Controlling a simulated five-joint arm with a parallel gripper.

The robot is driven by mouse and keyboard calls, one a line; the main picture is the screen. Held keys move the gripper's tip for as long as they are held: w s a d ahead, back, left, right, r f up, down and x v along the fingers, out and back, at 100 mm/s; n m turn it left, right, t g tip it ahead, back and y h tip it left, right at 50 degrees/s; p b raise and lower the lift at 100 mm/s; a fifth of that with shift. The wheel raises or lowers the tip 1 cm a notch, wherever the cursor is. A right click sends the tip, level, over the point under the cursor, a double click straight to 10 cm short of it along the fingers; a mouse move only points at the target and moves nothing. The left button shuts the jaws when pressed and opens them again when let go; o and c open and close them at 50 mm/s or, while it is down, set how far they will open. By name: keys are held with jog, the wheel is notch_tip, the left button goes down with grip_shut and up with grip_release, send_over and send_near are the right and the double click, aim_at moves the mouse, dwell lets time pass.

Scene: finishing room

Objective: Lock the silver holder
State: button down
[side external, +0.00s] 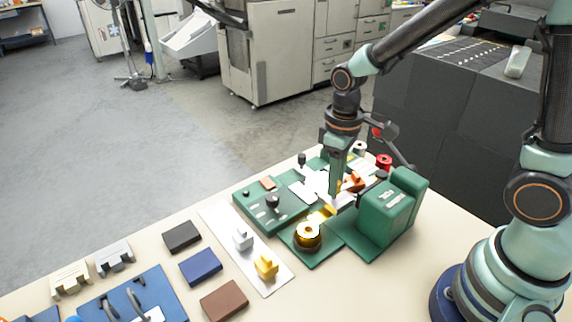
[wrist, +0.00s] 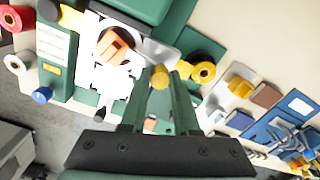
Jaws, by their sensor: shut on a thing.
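My gripper (side external: 334,198) reaches down over the green machine (side external: 392,218) on the bench. In the wrist view my gripper (wrist: 160,84) has its fingertips closed around a small yellow knob (wrist: 160,75). A silver-grey part (wrist: 157,52), which looks like the silver holder, lies just beyond the knob. In the side view the fingers and machine partly hide this area, so I cannot tell how the knob joins the silver part or whether the holder is locked. An orange-brown block (wrist: 116,45) sits on the white plate to the left of the fingertips.
A gold roll (side external: 308,233) stands close beside the machine. A white mat (side external: 222,222) carries a silver piece (side external: 242,238) and a yellow piece (side external: 266,266). Black, blue and brown pads lie nearby, with a blue tray (side external: 165,290) at front left. A red spool (side external: 384,161) is behind.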

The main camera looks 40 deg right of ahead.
jog(key=shift+n, duration=0.5)
dwell(0.3)
jog(key=c, duration=0.6)
grip_release()
jog(key=shift+c, duration=0.2)
notch_tip(320, 180, up, 12)
jog(key=shift+d+r, duration=0.1)
